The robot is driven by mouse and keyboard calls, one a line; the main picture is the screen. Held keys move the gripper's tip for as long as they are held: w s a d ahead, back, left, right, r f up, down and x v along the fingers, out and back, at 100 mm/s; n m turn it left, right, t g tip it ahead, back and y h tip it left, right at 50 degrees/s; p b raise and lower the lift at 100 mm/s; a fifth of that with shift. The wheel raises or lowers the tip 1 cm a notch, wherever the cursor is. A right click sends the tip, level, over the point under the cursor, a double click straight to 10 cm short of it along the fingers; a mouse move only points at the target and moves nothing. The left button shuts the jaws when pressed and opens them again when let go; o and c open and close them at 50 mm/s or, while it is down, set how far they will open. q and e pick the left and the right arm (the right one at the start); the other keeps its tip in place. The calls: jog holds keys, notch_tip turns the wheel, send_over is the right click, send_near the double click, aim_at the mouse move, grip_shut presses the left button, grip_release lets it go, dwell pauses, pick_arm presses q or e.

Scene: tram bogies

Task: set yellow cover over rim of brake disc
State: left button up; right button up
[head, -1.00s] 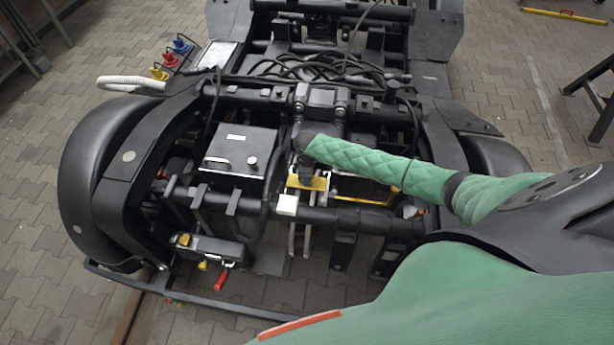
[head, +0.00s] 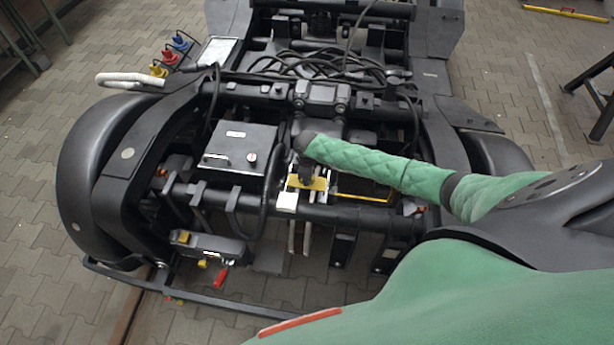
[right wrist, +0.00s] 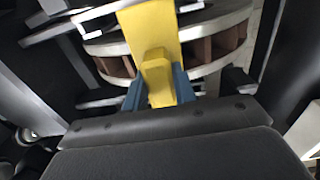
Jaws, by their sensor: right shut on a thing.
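The yellow cover (head: 312,184) is held by my right gripper (head: 306,176) in the middle of the bogie. In the right wrist view, the fingers of my right gripper (right wrist: 158,88) are shut on the grip block of the yellow cover (right wrist: 148,28). The brake disc (right wrist: 205,50) shows as a pale ring with brown gaps between its faces, directly beyond the cover. The cover overlaps the disc rim in that view; whether it touches cannot be told. In the head view the brake disc (head: 299,238) shows as pale edges below the cover. My left gripper is not in view.
A white block (head: 287,201) sits beside the cover. A black box (head: 239,147) is to the left, and loose black cables (head: 320,68) lie behind. Dark crossbars and a long yellow bar (head: 362,199) are close around the gripper.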

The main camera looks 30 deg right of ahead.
jog(key=shift+f, duration=0.2)
jog(key=o, duration=1.1)
notch_tip(320, 180, up, 6)
jog(key=shift+r+b, duration=0.25)
jog(key=shift+b, duration=0.65)
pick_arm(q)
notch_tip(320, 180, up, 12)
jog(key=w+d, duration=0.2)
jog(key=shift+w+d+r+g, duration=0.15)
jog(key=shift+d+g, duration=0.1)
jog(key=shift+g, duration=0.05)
pick_arm(e)
jog(key=shift+r, duration=0.65)
